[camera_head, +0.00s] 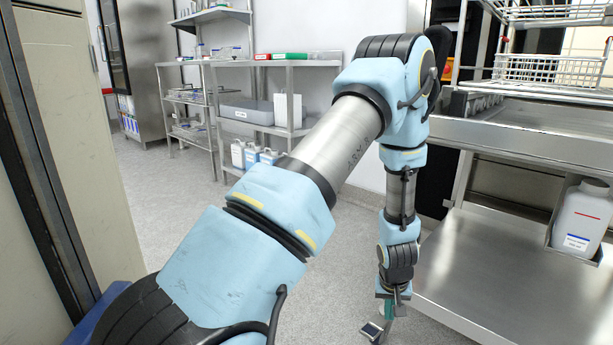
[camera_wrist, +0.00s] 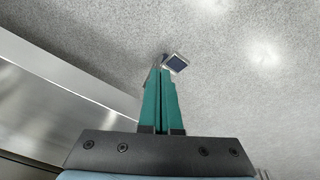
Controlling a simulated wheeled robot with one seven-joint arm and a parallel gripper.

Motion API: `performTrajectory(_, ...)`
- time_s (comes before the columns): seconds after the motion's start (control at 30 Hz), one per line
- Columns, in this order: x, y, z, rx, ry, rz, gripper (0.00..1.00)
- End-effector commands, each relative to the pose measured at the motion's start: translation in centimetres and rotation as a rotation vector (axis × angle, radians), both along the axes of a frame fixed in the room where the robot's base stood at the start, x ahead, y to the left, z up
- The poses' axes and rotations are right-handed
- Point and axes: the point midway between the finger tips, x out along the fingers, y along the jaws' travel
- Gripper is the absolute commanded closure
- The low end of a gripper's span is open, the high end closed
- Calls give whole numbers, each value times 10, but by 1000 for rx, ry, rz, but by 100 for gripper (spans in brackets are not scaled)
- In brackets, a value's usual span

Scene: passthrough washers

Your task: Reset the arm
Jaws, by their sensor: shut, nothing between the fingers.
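My arm stretches across the middle of the head view, and its forearm hangs down beside the steel bench. My gripper (camera_head: 387,312) points down at the end of it, low over the grey floor. In the wrist view, the two green fingers of my gripper (camera_wrist: 163,75) lie side by side, shut, with nothing seen between them. A small silver square with a dark face (camera_wrist: 176,62) shows just past the fingertips; it also shows in the head view (camera_head: 371,329). I cannot tell whether it touches the fingers.
A steel bench (camera_head: 480,255) with a lower shelf stands close at the right of my forearm, holding a white bottle (camera_head: 582,218) and wire racks (camera_head: 550,70). Steel shelving (camera_head: 250,62) with jugs stands behind. A cabinet edge (camera_head: 75,130) is at left. Floor between is clear.

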Motion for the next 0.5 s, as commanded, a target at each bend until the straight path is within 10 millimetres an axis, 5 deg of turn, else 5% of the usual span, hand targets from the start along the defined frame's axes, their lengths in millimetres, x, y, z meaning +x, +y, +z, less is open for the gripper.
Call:
performTrajectory(0.27, 21, 48, 79, -50, 11, 16, 100)
performTrajectory(0.5, 13, 141, 173, -53, 23, 41, 100)
